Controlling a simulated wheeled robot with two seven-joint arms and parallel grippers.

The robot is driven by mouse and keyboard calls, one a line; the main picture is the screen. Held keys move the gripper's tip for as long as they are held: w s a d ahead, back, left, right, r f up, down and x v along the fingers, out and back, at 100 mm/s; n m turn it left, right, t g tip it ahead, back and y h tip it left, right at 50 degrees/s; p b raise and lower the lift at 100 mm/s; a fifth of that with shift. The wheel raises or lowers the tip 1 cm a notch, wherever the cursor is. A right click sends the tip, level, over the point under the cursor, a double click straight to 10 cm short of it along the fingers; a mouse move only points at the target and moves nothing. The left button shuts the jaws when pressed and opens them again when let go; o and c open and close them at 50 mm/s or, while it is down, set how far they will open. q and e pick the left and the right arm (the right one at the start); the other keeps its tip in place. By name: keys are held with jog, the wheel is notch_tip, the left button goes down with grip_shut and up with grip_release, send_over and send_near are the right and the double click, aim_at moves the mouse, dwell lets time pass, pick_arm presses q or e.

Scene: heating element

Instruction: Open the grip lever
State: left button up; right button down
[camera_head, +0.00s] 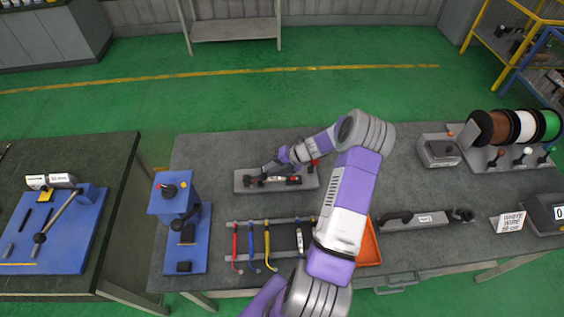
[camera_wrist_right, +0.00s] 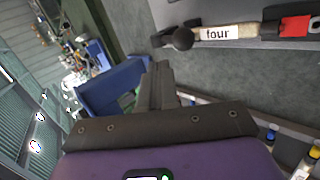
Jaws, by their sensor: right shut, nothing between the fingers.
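The lever (camera_wrist_right: 235,32) has a black ball knob, a pale label reading "four" and a red part at its right end. It lies across the upper right of the right wrist view. It belongs to a grey-based fixture (camera_head: 245,187) near the table's middle in the head view, partly hidden by my arm. My right gripper (camera_head: 270,166) is over this fixture. In the right wrist view its dark fingers (camera_wrist_right: 158,77) are together, empty and apart from the lever, below and left of the knob. My left gripper is not in view.
A blue press-like device (camera_head: 170,192) stands on the left of the grey table. A rack with coloured tools (camera_head: 268,248) and an orange bin (camera_head: 370,248) lie at the front. A long grey fixture (camera_head: 425,219) and wire spools (camera_head: 500,127) are to the right.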

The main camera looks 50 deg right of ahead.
aim_at(261, 177)
jog(key=shift+w+a+f+p, duration=0.15)
jog(key=shift+w+a, duration=0.5)
jog(key=shift+w, duration=0.3)
jog(key=shift+w+a+f+p, duration=0.15)
jog(key=shift+w+a, duration=0.45)
jog(key=shift+w, duration=0.3)
jog(key=shift+s+r, duration=0.1)
